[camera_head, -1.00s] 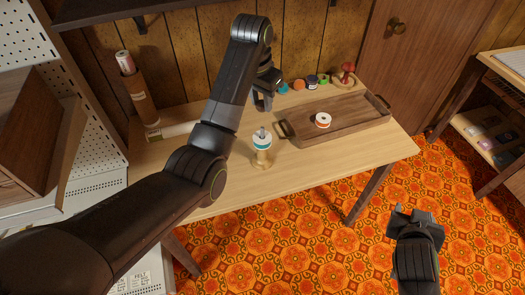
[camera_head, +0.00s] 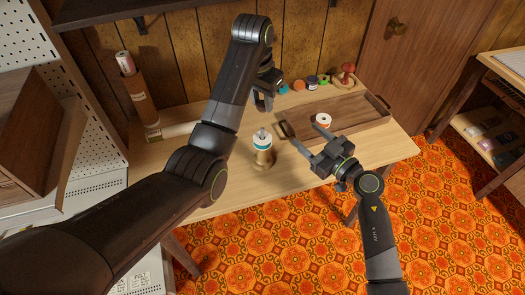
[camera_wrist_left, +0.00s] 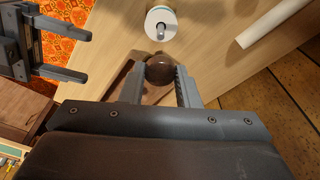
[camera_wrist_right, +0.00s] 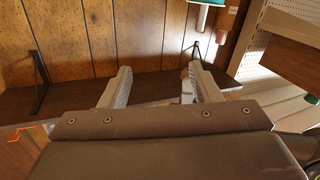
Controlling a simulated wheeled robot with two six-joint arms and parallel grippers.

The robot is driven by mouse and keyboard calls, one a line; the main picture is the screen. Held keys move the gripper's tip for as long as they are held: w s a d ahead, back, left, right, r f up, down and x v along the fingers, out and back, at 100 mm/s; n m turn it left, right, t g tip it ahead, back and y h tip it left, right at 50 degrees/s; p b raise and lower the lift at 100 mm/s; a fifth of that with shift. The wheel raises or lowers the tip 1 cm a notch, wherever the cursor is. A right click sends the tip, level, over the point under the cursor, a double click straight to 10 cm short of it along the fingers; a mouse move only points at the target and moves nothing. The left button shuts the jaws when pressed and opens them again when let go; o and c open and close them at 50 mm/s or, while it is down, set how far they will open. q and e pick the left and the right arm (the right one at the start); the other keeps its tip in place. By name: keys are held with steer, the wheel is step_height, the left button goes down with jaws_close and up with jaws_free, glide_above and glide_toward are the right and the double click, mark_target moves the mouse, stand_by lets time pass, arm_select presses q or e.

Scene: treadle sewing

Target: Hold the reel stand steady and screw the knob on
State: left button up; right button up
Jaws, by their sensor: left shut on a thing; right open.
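The reel stand (camera_head: 262,158) stands upright on the table, carrying a white and teal reel with a metal spindle tip showing on top. In the left wrist view the reel's white top (camera_wrist_left: 160,20) and the spindle are just beyond my fingers. My left gripper (camera_head: 264,104) is behind and above the stand, shut on a round dark brown knob (camera_wrist_left: 160,70). The knob is apart from the spindle and cannot be made out in the head view. My right gripper (camera_head: 306,137) is open and empty, to the right of the stand, fingers pointing towards it.
A wooden tray (camera_head: 350,111) with a white and orange spool (camera_head: 323,120) lies behind my right gripper. Several thread spools (camera_head: 299,85) and a red pincushion (camera_head: 347,69) are at the back. A cardboard tube (camera_head: 141,97) and white roll (camera_head: 176,131) are at the left. The table's left front is clear.

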steer(key=a+f+n+g, duration=0.1)
steer(key=a+f+g, duration=0.2)
steer(key=f+g, duration=0.3)
steer(key=shift+s+a+f, duration=0.25)
steer(key=shift+a+f, duration=0.1)
steer(key=shift+f, duration=0.15)
steer(key=shift+a, duration=0.1)
steer(key=x, duration=1.1)
steer(key=shift+w+a+f, duration=0.25)
steer(key=shift+w, duration=0.05)
jaws_close()
